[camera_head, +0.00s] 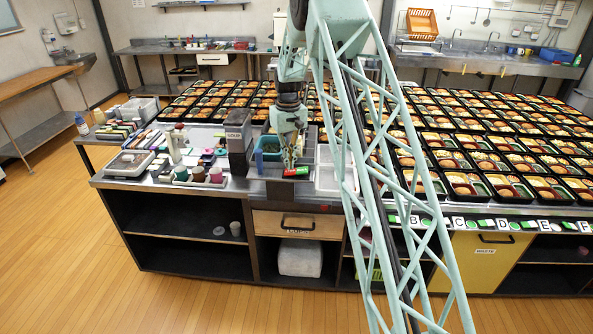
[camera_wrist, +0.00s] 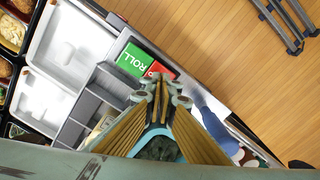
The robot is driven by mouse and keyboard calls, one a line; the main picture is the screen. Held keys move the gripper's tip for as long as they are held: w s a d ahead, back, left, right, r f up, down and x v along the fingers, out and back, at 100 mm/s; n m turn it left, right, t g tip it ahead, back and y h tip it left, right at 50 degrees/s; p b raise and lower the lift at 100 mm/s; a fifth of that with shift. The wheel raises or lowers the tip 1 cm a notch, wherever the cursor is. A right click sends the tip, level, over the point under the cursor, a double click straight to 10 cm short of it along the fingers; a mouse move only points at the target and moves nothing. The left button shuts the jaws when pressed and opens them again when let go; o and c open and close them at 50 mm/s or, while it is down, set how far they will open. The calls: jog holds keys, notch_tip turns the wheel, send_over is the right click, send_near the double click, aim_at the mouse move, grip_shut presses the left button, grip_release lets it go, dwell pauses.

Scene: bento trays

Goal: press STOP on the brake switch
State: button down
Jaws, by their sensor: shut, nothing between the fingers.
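The brake switch (camera_head: 297,172) is a small two-coloured rocker on the front edge of the counter. In the wrist view its green half, marked ROLL (camera_wrist: 134,58), is clear. Its red half (camera_wrist: 158,69) is partly hidden by my fingertips, and I cannot read its label. My gripper (camera_head: 289,165) points down at the switch, with its fingers together and empty. In the wrist view the fingertips (camera_wrist: 163,82) overlap the red half's edge. I cannot tell whether they touch it.
A grey divided tray (camera_wrist: 100,97) lies beside the switch, with a white tray (camera_head: 328,179) to its right in the head view. A tall grey box (camera_head: 238,145) stands to the left. Rows of bento trays (camera_head: 470,160) fill the right counter. The floor in front is clear.

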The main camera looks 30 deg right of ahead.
aim_at(290, 171)
jog(key=shift+r+p, duration=1.15)
jog(key=shift+r, duration=1.7)
